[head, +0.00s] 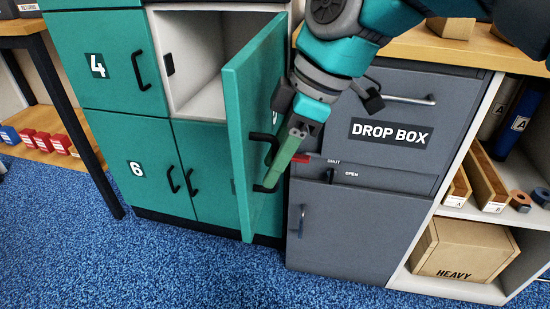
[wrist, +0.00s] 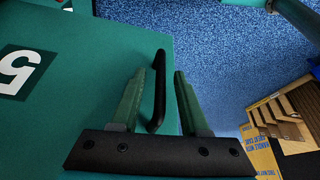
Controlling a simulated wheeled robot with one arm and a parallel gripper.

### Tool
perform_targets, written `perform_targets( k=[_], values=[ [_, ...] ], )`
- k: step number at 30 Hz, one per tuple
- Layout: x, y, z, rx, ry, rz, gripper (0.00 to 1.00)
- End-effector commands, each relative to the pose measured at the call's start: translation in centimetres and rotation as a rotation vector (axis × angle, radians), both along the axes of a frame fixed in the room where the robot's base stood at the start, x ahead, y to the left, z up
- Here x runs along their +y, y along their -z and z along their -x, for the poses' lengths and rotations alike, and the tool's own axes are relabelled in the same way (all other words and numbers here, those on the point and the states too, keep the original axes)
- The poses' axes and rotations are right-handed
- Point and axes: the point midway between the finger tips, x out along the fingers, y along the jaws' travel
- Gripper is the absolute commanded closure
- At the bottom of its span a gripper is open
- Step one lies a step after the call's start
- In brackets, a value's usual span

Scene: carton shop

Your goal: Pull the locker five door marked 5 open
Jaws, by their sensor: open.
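The locker five door (head: 247,95) is teal and stands swung wide open in the head view, showing the pale inside of its locker (head: 188,40). In the wrist view the door (wrist: 100,45) carries the label 5 (wrist: 17,71) at the left. Its black bar handle (wrist: 160,92) lies between the two green fingers of my gripper (wrist: 161,73). The fingers are open, with gaps visible beside the handle. In the head view my gripper (head: 275,178) is at the door's outer face and hides part of the handle.
Closed locker 4 (head: 120,85) and locker 6 (head: 150,190) are at the left. The grey drop box cabinet (head: 350,220) stands right of the open door, close behind my gripper. A shelf with a HEAVY carton (head: 463,250) is far right. Blue carpet (head: 200,275) is clear in front.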

Motion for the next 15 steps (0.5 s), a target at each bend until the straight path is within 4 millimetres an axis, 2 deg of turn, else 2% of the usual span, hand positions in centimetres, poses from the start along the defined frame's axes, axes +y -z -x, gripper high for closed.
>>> perform_targets(
  k=[5,15],
  values=[
    [-0.3,-0.8,-0.1,-0.002,0.001,-0.001,0.55],
    [-1.9,-4.7,-0.1,-0.005,0.002,-0.003,0.55]
  ],
)
